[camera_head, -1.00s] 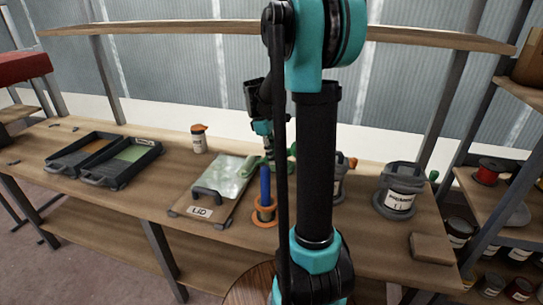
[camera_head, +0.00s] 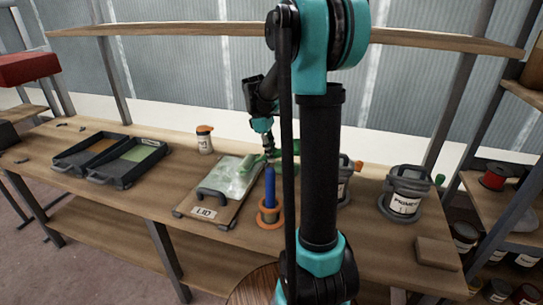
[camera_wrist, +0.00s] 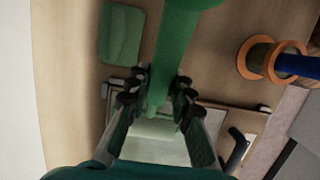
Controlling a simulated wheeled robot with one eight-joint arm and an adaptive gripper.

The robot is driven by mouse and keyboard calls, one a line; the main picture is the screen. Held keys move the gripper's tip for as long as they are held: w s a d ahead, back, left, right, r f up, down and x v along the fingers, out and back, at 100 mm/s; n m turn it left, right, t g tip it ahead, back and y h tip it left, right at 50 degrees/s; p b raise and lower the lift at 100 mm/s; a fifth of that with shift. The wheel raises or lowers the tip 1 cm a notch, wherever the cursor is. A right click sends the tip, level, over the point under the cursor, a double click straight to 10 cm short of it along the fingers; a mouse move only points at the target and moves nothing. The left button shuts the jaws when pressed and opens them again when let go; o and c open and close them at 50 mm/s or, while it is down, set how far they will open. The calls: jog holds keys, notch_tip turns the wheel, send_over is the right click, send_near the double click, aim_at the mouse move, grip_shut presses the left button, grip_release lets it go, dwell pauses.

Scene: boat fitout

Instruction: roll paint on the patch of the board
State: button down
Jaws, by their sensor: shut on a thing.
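My gripper (camera_wrist: 157,98) is shut on the green handle of a paint roller (camera_wrist: 165,70), which also shows in the head view (camera_head: 268,154). The wooden board (camera_head: 225,213), labelled LID with a dark handle, lies flat on the bench. Its pale, glossy green patch (camera_head: 232,177) is partly hidden by the roller. In the wrist view, the board's patch (camera_wrist: 150,152) shows between my fingers. My arm hides part of the bench in the head view.
Two dark trays (camera_head: 122,181) and a white jar (camera_head: 205,142) are left. A paint can (camera_head: 405,195) stands right. A green block (camera_wrist: 122,35) lies near the gripper. A shelf beam (camera_head: 180,30) crosses behind.

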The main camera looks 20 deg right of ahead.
jog(key=s+a, duration=0.5)
jog(key=s, duration=0.2)
jog(key=shift+s, duration=0.25)
dwell(0.3)
jog(key=shift+f, duration=0.75)
dwell(0.5)
jog(key=shift+d, duration=0.1)
jog(key=shift+s+d+r, duration=0.1)
jog(key=shift+s+d, duration=0.55)
jog(key=shift+d, duration=0.25)
